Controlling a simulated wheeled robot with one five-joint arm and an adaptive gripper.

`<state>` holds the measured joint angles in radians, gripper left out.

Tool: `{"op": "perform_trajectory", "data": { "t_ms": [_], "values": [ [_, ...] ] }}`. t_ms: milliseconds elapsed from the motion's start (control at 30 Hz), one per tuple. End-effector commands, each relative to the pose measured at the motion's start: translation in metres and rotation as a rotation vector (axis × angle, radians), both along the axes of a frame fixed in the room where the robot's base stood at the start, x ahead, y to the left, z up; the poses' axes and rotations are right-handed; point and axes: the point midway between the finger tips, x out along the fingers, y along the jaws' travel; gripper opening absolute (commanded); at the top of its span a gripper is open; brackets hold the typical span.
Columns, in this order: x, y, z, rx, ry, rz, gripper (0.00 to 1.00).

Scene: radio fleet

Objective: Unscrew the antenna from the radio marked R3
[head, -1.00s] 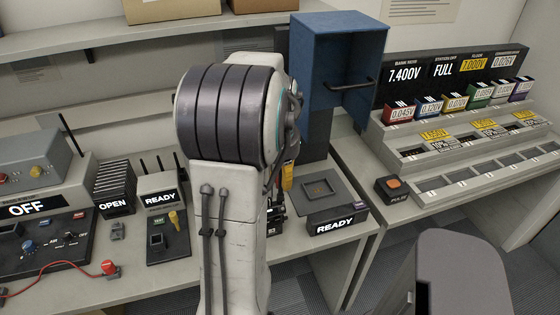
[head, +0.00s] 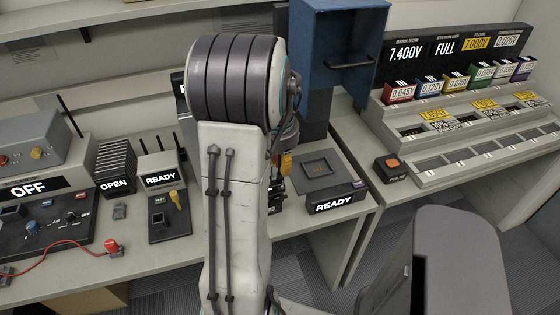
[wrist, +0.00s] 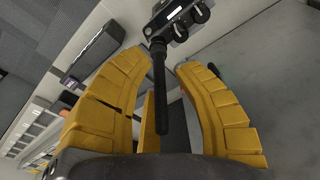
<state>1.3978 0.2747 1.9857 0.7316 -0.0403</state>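The fingers stand apart, with a gap visible on both sides of the antenna. The radio has two dark round knobs and a light label that is too small to read, so I cannot confirm the R3 mark. In the head view my arm hides the radio and most of my gripper; only a bit of yellow (head: 286,164) shows beside the arm.
A READY pad (head: 345,189) lies right of my arm, with a blue cabinet (head: 318,70) behind it. A charging rack (head: 440,153) and a PULSE button box (head: 391,169) stand further right. The OPEN rack (head: 115,165) and an OFF console (head: 70,228) are at left.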

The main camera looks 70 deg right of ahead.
Motion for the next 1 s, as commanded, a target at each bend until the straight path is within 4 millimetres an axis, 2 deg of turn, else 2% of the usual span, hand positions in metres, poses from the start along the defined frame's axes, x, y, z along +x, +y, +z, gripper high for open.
{"op": "perform_trajectory", "data": {
  "t_ms": [33,267,533,567,800,1000],
  "values": [
    [0.0000,-0.0001,0.0001,0.000,0.000,0.000,0.21],
    [0.0000,-0.0001,0.0002,0.000,0.000,0.000,0.01],
    [0.0000,-0.0002,0.0002,-0.001,0.000,0.000,0.00],
    [0.0000,-0.0002,0.0002,-0.001,0.000,0.000,0.11],
    [0.0000,-0.0001,0.0001,0.000,0.000,0.000,0.33],
    [0.0000,-0.0001,0.0001,0.000,0.000,0.000,0.34]
  ]
}}
